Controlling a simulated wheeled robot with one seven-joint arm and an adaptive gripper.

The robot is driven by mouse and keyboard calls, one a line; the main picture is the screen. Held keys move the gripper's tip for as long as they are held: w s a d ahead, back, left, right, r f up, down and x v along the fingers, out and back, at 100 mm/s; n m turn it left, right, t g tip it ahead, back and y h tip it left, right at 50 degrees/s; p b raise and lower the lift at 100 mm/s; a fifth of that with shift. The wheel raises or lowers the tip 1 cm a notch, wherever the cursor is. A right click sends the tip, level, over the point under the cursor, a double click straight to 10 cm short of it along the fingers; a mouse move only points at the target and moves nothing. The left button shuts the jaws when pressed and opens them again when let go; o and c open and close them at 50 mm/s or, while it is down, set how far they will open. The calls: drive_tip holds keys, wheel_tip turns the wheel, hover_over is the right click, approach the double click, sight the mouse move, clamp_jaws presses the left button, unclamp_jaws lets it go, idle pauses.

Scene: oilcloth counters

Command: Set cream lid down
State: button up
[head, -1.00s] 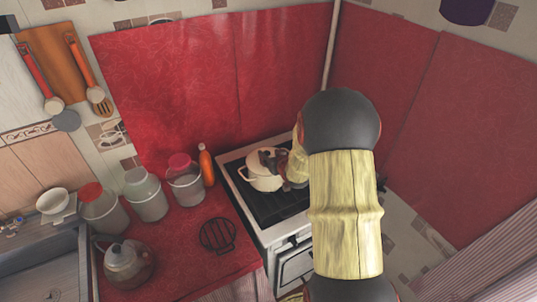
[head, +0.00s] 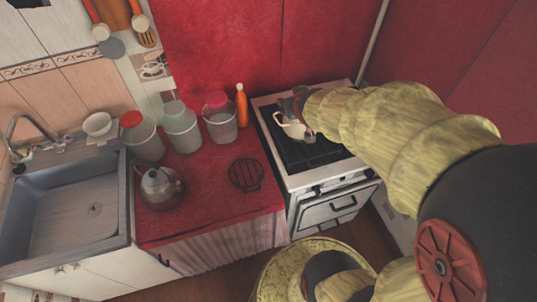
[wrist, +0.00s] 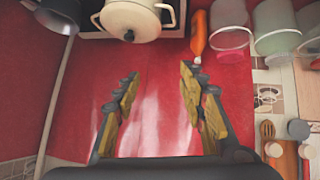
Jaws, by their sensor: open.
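The cream pot (head: 291,131) stands on the black stove top. In the wrist view the cream lid (wrist: 130,22) shows at the top edge, with its dark knob; it appears to rest on the pot. My gripper (wrist: 157,76) is open, with nothing between its fingers, and the red wall panel shows between them. In the head view my gripper (head: 299,103) is beside and partly in front of the pot, hiding part of it and most of the lid.
An orange bottle (head: 241,106) and several lidded jars stand left of the stove (head: 320,160). A black trivet (head: 246,174) and a kettle (head: 160,187) are on the red counter (head: 215,200). A dark pot (wrist: 60,14) shows at the wrist view's upper left.

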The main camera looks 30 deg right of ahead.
drive_tip(key=s+a+r+n+g+y, duration=0.1)
drive_tip(key=s+a+r+y, duration=0.1)
drive_tip(key=s+a, duration=0.7)
drive_tip(key=s+a+r+n+g+y, duration=0.2)
drive_tip(key=s+a+r, duration=0.2)
drive_tip(key=s+a, duration=0.5)
drive_tip(key=a, duration=0.3)
drive_tip(key=shift+a+r, duration=0.15)
drive_tip(key=shift+r, duration=0.25)
drive_tip(key=shift+s+f, duration=0.1)
drive_tip(key=shift+f, duration=0.05)
wheel_tip(320, 180, down, 7)
drive_tip(key=b, duration=0.7)
drive_tip(key=shift+r, duration=0.2)
drive_tip(key=shift+c, duration=0.5)
